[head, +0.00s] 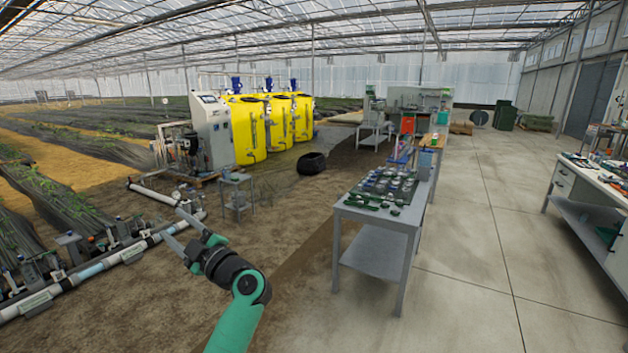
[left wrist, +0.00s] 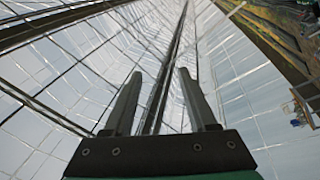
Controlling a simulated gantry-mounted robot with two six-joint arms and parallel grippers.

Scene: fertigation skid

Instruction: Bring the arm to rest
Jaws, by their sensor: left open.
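My left gripper (head: 174,225) is open and empty, with its two grey fingers spread apart. Its green and black arm rises from the bottom of the head view, and the fingers point to the upper left. In the left wrist view the gripper (left wrist: 158,76) shows two separate fingers with nothing between them. Behind them is the greenhouse roof. In the head view the gripper appears in front of bare soil and a white pipe (head: 100,266). My right gripper is in neither view.
A grey table (head: 377,257) with green parts stands to the right of my arm. A small stand (head: 238,192), yellow tanks (head: 250,130), a control cabinet (head: 213,130) and a black tire (head: 312,163) are farther back. A white workbench (head: 590,187) stands far right. Concrete floor between is clear.

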